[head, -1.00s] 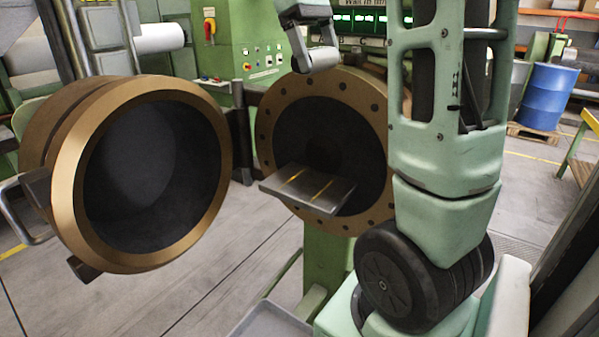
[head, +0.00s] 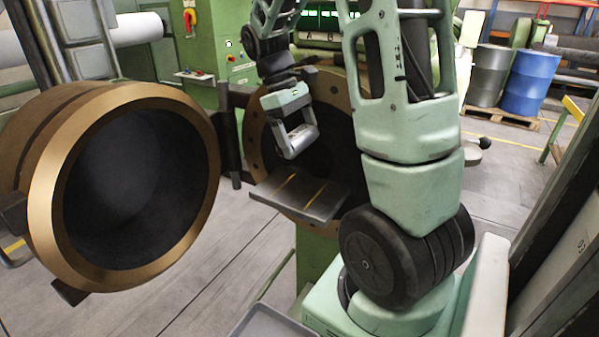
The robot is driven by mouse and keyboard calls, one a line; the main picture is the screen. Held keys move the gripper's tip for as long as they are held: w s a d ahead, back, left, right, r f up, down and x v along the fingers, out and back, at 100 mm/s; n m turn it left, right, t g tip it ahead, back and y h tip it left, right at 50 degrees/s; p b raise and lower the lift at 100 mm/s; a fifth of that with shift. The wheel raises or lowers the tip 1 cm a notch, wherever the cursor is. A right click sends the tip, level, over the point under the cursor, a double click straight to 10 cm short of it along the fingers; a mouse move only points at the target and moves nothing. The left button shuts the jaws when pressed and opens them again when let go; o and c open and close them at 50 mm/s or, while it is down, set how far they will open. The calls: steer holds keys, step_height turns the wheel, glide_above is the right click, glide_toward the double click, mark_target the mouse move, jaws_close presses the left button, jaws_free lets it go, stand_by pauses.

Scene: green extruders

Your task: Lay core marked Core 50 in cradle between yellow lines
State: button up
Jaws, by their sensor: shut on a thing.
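My gripper (head: 289,122) is shut on a small grey cylindrical core (head: 300,142). The core is in the air, in front of the round opening and a little above the cradle. No marking on the core is legible from here. The cradle (head: 310,211) is a dark grey plate sticking out of the opening, with two yellow lines (head: 287,180) across it. Nothing rests on the cradle. The back of the opening is partly hidden by my arm.
The bronze flange (head: 258,160) surrounds the opening. A large round door (head: 42,215) stands swung open at left. A grey tray (head: 270,325) is at the bottom. Blue (head: 528,82) and grey drums stand at the back right. Floor between door and cradle is clear.

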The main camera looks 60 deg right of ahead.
mark_target(305, 192)
step_height(305, 192, down, 11)
steer(key=shift+f+p, duration=0.1)
steer(key=shift+p, duration=1)
steer(key=o, duration=1.1)
steer(key=b+v, duration=0.3)
steer(key=v, duration=0.9)
steer(key=shift+b, duration=0.4)
steer(key=s+a+f+n+t, duration=0.1)
steer(key=s+a+n+t, duration=0.1)
steer(key=a, duration=1.1)
steer(key=s+a+f+n+t, duration=0.1)
steer(key=a+f+n, duration=0.1)
steer(key=a, duration=1.1)
steer(key=s+a+n, duration=0.1)
steer(key=s+a, duration=0.2)
steer(key=s, duration=0.1)
steer(key=s+a+f+n+t, duration=0.1)
steer(key=s+a, duration=0.3)
steer(key=s+a+f+n+y, duration=0.1)
steer(key=s+a, duration=0.2)
steer(key=s, duration=0.2)
steer(key=shift+s+a+f+t, duration=0.1)
steer(key=shift+a+f+t, duration=0.1)
steer(key=shift+a+t, duration=0.15)
